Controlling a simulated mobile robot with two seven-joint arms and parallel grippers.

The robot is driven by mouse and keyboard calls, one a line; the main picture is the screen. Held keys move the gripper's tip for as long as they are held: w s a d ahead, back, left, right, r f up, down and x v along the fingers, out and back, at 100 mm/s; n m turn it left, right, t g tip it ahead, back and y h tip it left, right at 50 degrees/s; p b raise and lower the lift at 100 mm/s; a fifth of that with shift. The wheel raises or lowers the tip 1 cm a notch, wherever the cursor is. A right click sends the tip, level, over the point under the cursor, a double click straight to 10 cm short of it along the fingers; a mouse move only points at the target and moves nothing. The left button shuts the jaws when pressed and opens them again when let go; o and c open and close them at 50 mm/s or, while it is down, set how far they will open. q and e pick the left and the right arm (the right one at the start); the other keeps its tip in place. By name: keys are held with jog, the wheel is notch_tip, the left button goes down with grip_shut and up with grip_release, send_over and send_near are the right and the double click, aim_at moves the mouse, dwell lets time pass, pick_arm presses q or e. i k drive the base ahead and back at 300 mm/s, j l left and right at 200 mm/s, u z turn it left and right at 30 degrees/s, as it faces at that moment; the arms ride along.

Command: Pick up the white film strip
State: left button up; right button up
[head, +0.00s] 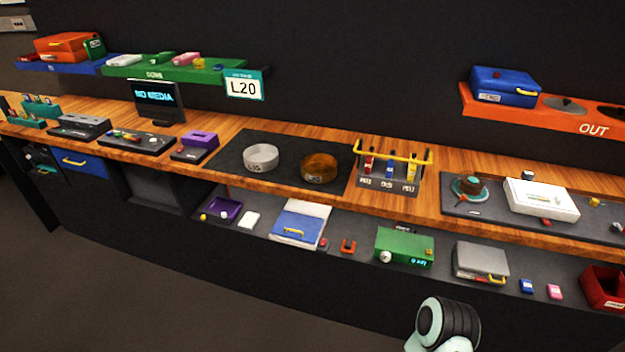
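I cannot make out a film strip with certainty. A small flat white piece (249,219) lies on the dark lower shelf, just right of a purple tray (224,210); it is too small to tell what it is. A long white box (541,199) sits on the grey mat at the right of the wooden counter. Neither of my grippers shows. Only a pale and black ribbed part of my own arm shows at the bottom edge, well below the shelf and touching nothing.
The wooden counter (455,162) carries a silver bowl (261,158), a brown bowl (319,168) and a yellow-handled rack (390,170). The lower shelf holds a blue-lidded box (298,226), a green box (404,248) and a grey case (480,261). The floor (150,290) in front is clear.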

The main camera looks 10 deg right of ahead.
aim_at(556, 201)
jog(key=z, duration=2)
jog(key=i+l+u, duration=0.1)
jog(key=u, duration=0.35)
jog(key=l+u, duration=0.2)
jog(key=u, duration=0.25)
jog(key=i+l+u, duration=0.1)
jog(key=l+u, duration=0.15)
jog(key=l, duration=0.25)
jog(key=i+l+u, duration=0.1)
jog(key=l+u, duration=0.15)
jog(key=l, duration=0.3)
jog(key=l+u, duration=0.15)
jog(key=l, duration=0.95)
